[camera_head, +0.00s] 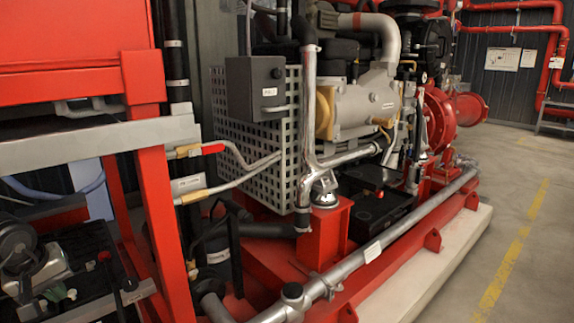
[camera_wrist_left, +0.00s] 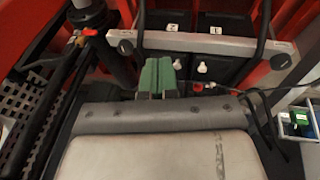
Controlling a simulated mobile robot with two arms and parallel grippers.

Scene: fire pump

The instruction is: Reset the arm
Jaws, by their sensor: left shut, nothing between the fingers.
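My left gripper (camera_wrist_left: 158,66) shows in the wrist view as two green fingers side by side, closed together with nothing between them. Its pale body fills the lower part of that view. The black batteries (camera_wrist_left: 226,35) lie just beyond the fingertips in the wrist view, with white caps on the near side. I cannot tell whether the fingers touch anything. My right gripper is in neither view.
A grey bar (camera_wrist_left: 212,44) crosses over the batteries. The red frame (camera_head: 152,215) stands close to my left arm. A pump set with a perforated guard (camera_head: 235,150) and a long grey pipe (camera_head: 400,232) stands to the right. The concrete floor (camera_head: 530,190) is clear at far right.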

